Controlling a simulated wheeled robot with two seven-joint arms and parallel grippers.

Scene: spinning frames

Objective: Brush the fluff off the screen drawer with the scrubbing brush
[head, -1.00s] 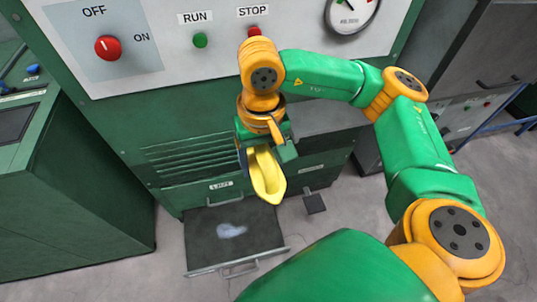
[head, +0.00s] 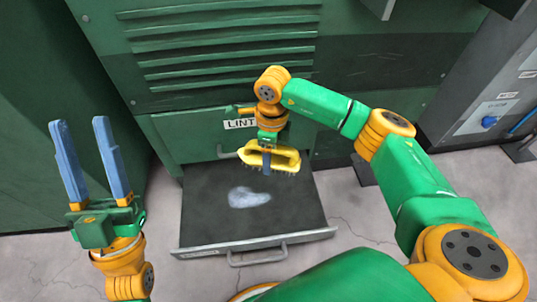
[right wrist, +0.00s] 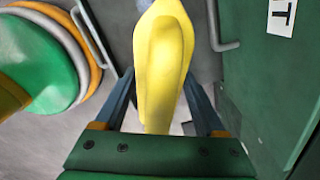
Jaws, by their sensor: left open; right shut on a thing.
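The screen drawer (head: 205,215) is pulled out low on the green machine, with a dark flat screen and a metal front handle. A pale patch of fluff (head: 249,198) lies near the middle of the screen. My right gripper (head: 267,166) is shut on the yellow scrubbing brush (head: 284,158), above the back part of the drawer, bristles down. In the right wrist view the brush (right wrist: 164,62) sits between the two blue fingers (right wrist: 161,110). I cannot tell whether the bristles touch the screen. My left gripper (head: 92,165) is open and empty, to the left of the drawer, fingers up.
The green machine front (head: 230,75) with louvres and a LINT label (head: 240,124) rises behind the drawer. A green cabinet (head: 50,80) stands at left and a grey unit (head: 480,110) at right. The grey floor (head: 345,215) is clear beside the drawer.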

